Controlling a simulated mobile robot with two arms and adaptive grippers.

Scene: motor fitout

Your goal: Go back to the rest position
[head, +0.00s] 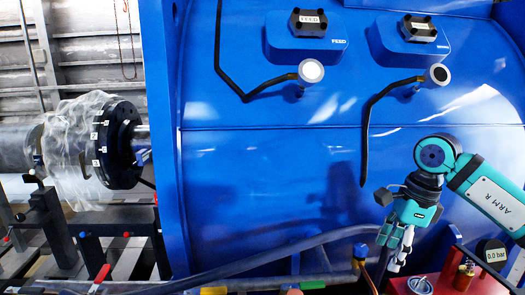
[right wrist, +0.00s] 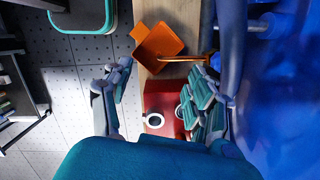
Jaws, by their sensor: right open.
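My right gripper (head: 398,245) hangs at the lower right of the head view, pointing down in front of the large blue motor housing (head: 270,165). My right arm (head: 495,200), teal and marked ARM R, comes in from the right edge. In the right wrist view the two fingers of this gripper (right wrist: 157,85) are spread apart, with nothing between them. Below them are a wooden surface and a red box. My left gripper is not in view.
Two FEED boxes (head: 306,32) (head: 408,35) sit on the housing, with black cables near them. A red unit (head: 448,283) with a 0.0 bar gauge (head: 491,251) stands lower right. The wrist view shows an orange bin (right wrist: 155,48), the red box (right wrist: 160,98) and open perforated floor (right wrist: 70,80).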

